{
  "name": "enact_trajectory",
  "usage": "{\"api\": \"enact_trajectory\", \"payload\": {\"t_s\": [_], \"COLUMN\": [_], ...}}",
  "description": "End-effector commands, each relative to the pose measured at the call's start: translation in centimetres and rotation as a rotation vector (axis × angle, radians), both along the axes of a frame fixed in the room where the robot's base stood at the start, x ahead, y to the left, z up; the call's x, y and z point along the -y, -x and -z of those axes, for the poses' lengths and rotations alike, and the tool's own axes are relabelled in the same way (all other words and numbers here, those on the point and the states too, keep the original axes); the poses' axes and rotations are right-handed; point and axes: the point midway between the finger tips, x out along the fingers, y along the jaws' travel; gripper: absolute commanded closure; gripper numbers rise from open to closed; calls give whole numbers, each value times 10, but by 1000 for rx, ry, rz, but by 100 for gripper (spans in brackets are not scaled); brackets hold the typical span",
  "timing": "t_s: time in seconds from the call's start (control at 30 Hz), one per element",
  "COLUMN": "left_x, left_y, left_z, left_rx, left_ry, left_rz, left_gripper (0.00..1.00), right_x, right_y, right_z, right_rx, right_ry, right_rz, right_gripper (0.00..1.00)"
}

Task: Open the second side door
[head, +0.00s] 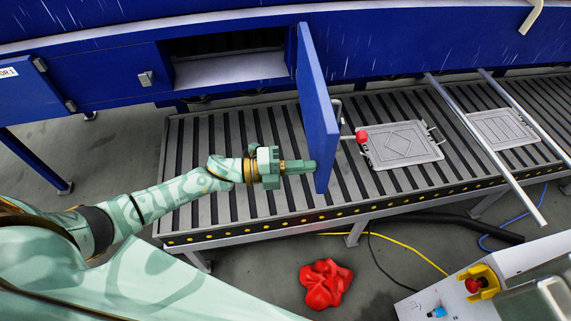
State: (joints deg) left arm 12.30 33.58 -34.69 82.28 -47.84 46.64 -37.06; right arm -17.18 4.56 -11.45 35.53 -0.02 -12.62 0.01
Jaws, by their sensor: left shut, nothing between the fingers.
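A blue door (317,110) stands swung out from the blue cabinet, roughly square to its front, with a dark opening (228,58) beside it. A second blue door panel (110,75) to the left is closed flat, with a small latch (146,78). My left gripper (312,167) is shut and empty, its tip at the near lower part of the open door's left face. I cannot tell whether it touches. A red knob (361,136) on a rod shows right of the open door. My right gripper is not in view.
A slatted roller conveyor (220,130) runs below the cabinet, with grey trays (402,145) on it. Metal rails (490,150) cross it at the right. A crumpled red item (325,284) lies on the floor, near yellow and black cables. A white control box (460,290) stands at lower right.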

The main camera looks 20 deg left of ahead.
Motion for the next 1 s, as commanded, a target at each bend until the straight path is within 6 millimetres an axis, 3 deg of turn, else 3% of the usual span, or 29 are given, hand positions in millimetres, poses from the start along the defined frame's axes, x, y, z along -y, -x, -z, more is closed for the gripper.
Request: {"api": "enact_trajectory", "payload": {"t_s": [0.53,0.73,1.0], "left_x": [13,58,114], "left_y": [-6,-28,-67], "left_z": [-1,-3,1], "left_rx": [1,2,2], "left_ry": [2,8,5], "left_rz": [-15,-119,-267], "left_gripper": [100,100,100], "right_x": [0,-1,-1], "right_y": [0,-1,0], "right_z": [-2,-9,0], "right_rx": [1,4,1], "right_ry": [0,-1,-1], "right_rz": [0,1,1], "right_gripper": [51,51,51]}}
